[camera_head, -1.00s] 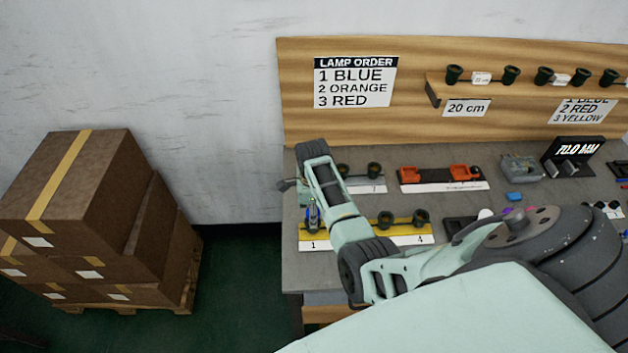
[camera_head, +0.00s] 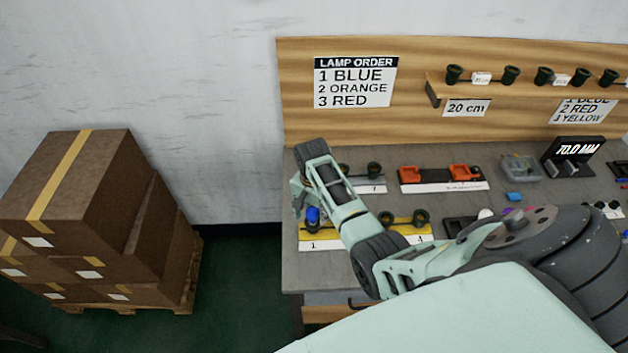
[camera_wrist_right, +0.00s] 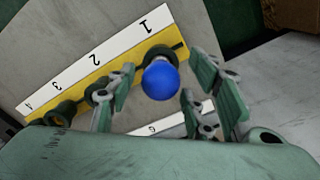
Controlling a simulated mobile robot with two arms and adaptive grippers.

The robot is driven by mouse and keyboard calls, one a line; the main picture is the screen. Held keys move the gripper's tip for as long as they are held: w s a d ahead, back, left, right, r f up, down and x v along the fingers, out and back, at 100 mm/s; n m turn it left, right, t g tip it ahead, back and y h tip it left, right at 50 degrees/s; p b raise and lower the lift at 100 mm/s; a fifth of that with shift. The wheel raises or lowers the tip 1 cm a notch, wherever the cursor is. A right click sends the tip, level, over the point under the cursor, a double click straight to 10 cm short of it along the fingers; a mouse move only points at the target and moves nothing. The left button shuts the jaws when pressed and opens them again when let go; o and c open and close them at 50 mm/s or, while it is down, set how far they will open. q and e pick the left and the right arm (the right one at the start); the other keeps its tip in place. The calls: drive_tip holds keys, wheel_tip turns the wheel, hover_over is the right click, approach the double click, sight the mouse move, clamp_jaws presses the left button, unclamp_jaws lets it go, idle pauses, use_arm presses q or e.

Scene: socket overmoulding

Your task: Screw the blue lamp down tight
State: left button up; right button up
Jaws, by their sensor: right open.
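The blue lamp (camera_head: 313,216) stands in the socket at position 1 of the yellow rail (camera_head: 398,239). In the right wrist view the lamp (camera_wrist_right: 160,80) is seen from above as a round blue bulb over its dark socket (camera_wrist_right: 157,53). In the head view my right gripper (camera_head: 301,197) is at the lamp, partly hidden by my arm. How far the lamp is screwed in cannot be told. My left gripper is not in view.
Dark empty sockets (camera_head: 420,217) stand further along the yellow rail. Behind it are a second rail with sockets (camera_head: 374,170) and orange parts on a black strip (camera_head: 467,172). A lamp order sign (camera_head: 355,82) hangs on the back board. Cardboard boxes (camera_head: 84,190) stand left.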

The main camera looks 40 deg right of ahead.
drive_tip(key=n, duration=0.7)
drive_tip(key=shift+w, duration=0.1)
idle(0.4)
drive_tip(key=c, duration=1)
drive_tip(key=m, duration=0.4)
drive_tip(key=shift+m, duration=0.3)
drive_tip(key=shift+m, duration=0.5)
drive_tip(key=o, duration=1)
